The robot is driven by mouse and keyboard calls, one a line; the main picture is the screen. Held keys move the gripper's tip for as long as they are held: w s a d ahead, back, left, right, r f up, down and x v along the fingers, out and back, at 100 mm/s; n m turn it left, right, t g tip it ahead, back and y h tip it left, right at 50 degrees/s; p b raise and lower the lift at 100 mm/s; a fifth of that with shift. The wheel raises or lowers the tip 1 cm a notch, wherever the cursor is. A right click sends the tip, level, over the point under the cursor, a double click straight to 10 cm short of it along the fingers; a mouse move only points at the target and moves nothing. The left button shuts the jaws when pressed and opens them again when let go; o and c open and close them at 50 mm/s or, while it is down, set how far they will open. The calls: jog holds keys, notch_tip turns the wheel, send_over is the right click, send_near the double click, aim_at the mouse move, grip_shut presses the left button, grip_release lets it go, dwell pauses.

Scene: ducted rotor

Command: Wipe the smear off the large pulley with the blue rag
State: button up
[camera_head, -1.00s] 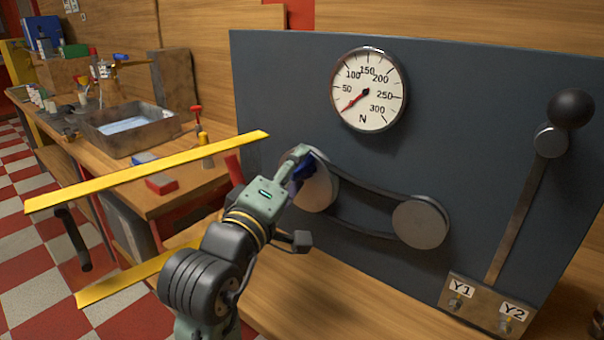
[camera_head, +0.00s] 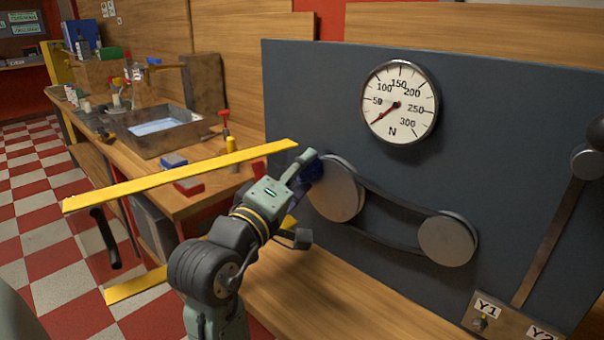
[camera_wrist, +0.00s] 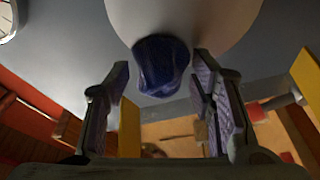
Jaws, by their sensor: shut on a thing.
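The large pulley (camera_head: 338,190) is a pale grey disc on the dark panel, belted to a smaller pulley (camera_head: 447,240). My gripper (camera_head: 307,166) is at the large pulley's left edge. It is shut on the blue rag (camera_head: 312,175), which is bunched and partly hidden by the fingers. In the wrist view the rag (camera_wrist: 160,62) sits between the fingertips (camera_wrist: 163,68), overlapping the edge of the large pulley (camera_wrist: 205,20). I cannot tell whether it touches the face. No smear shows on the visible part of the face.
A round gauge (camera_head: 400,103) is above the pulleys, and a lever (camera_head: 550,225) stands at the right. A long yellow bar (camera_head: 180,177) lies across the view left of my gripper. A bench with a metal tray (camera_head: 160,130) is behind it.

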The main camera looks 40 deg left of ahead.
jog(key=a+v, duration=0.1)
jog(key=v, duration=0.5)
jog(key=shift+a+r+p, duration=0.25)
jog(key=shift+r+p, duration=0.05)
jog(key=shift+r, duration=0.05)
jog(key=shift+s, duration=0.15)
jog(key=shift+s+a+p, duration=0.15)
jog(key=shift+s+p, duration=0.25)
jog(key=shift+s, duration=1)
